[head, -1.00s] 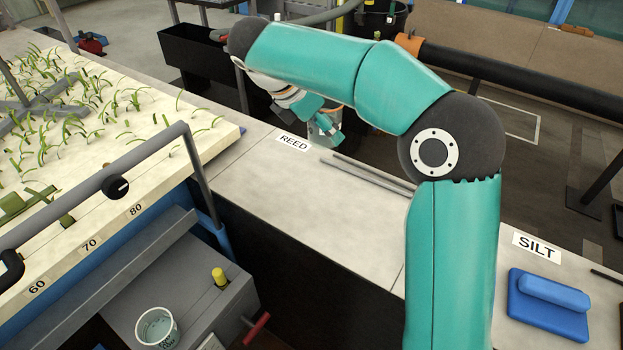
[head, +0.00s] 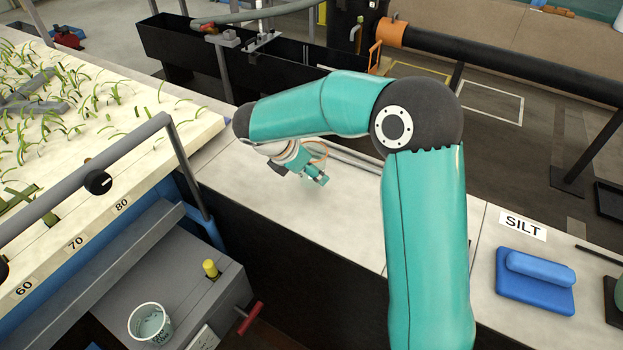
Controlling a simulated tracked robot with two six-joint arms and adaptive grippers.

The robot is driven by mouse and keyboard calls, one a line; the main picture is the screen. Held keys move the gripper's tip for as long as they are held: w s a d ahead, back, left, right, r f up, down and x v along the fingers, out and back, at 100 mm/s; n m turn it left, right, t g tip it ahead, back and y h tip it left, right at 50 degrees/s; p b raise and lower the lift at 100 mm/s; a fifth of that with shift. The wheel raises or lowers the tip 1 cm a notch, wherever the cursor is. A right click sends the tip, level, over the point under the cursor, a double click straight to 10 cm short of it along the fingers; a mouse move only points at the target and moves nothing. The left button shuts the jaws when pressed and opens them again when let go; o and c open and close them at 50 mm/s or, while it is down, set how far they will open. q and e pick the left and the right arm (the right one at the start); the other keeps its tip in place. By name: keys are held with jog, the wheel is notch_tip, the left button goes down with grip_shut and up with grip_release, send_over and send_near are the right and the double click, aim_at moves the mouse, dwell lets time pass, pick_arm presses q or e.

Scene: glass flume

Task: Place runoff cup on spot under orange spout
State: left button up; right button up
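My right gripper (head: 305,168) is over the pale bench, away from the white cup. It is partly hidden by its arm, so its opening and any contents are unclear. My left gripper is out of view.
A planted bed (head: 90,130) with a grey rail fills the left. A yellow knob (head: 210,268) and a red handle (head: 249,318) are near the cup. A blue block (head: 536,280) lies by the SILT label (head: 524,227). Black troughs (head: 190,50) stand behind the bench.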

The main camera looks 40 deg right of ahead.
aim_at(311, 180)
jog(key=shift+f, duration=1.8)
jog(key=shift+f, duration=0.1)
jog(key=o, duration=1.2)
jog(key=shift+c, duration=0.2)
